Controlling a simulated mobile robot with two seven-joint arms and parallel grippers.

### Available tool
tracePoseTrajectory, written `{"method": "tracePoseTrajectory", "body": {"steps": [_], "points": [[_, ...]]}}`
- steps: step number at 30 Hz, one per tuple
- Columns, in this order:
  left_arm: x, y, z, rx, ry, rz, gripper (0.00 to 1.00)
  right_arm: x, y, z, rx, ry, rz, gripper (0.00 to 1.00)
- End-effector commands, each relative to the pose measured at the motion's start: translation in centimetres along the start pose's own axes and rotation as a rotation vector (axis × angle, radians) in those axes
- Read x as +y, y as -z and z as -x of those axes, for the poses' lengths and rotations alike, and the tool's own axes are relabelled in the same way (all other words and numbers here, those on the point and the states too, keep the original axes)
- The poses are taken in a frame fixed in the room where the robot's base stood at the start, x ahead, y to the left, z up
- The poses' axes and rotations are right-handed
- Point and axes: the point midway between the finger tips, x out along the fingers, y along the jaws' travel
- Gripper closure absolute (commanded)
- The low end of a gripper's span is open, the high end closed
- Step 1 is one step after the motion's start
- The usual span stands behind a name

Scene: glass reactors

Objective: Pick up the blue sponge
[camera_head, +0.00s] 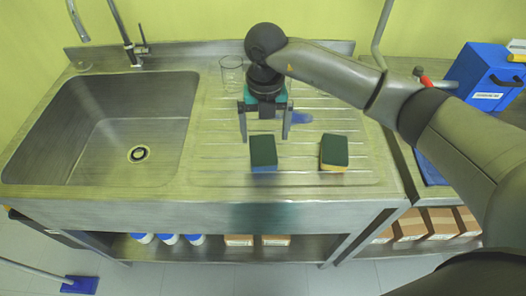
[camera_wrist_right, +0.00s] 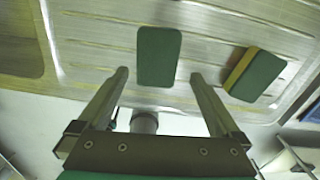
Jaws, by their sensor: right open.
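The blue sponge (camera_head: 264,168) lies on the ribbed drainboard, its dark green pad on top and its blue side facing the front edge. In the right wrist view only the green top of this sponge (camera_wrist_right: 158,55) shows. My right gripper (camera_head: 264,138) is open and empty, its fingers pointing down just behind the blue sponge in the head view. In the wrist view the right gripper (camera_wrist_right: 159,76) has a fingertip on either side of the sponge's near end; I cannot tell the height gap. My left gripper is not in view.
A second sponge, green with a yellow side (camera_head: 334,153), lies to the right; it also shows in the wrist view (camera_wrist_right: 255,74). A glass beaker (camera_head: 232,74) stands behind. The sink basin (camera_head: 110,130) is at left, a blue box (camera_head: 487,75) at right.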

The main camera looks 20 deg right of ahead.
Motion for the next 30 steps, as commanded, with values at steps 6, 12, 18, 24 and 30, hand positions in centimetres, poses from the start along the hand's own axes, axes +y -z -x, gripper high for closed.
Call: {"method": "tracePoseTrajectory", "body": {"steps": [6,12,18,24,30], "points": [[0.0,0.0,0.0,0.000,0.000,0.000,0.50,0.3,0.0,-2.3,0.004,0.001,-0.001,0.00],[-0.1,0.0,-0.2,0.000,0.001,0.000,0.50,0.4,-0.1,-5.0,0.001,0.000,0.000,0.00],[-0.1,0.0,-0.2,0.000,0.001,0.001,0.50,0.4,-0.2,-5.4,0.000,0.000,0.001,0.00],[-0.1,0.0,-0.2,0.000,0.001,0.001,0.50,0.4,-0.2,-5.3,0.000,0.000,0.001,0.11],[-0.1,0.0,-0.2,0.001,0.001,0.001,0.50,0.4,-0.2,-5.3,0.000,0.000,0.001,0.34]]}}
